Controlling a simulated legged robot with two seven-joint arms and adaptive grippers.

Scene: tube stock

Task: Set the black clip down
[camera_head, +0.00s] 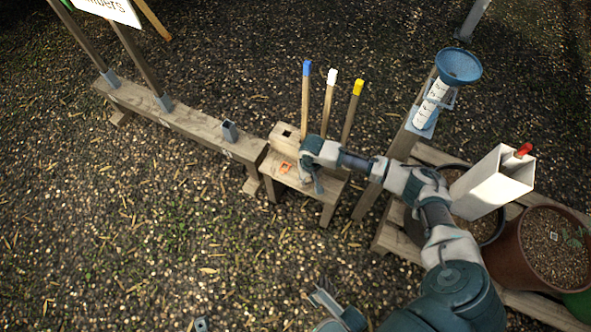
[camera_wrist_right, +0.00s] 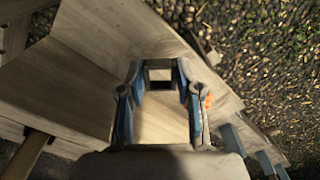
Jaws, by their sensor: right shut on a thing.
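An orange clip (camera_head: 285,168) lies on the bench left of the gripper. My left gripper (camera_head: 328,301) shows partly at the bottom; its jaws are unclear.
Stakes with blue (camera_head: 307,68), white (camera_head: 331,76) and yellow (camera_head: 357,87) tops stand behind the bench. A long beam (camera_head: 190,119) runs left. A blue funnel gauge (camera_head: 458,66), a white square tube (camera_head: 490,185) and a brown pot (camera_head: 512,255) stand right.

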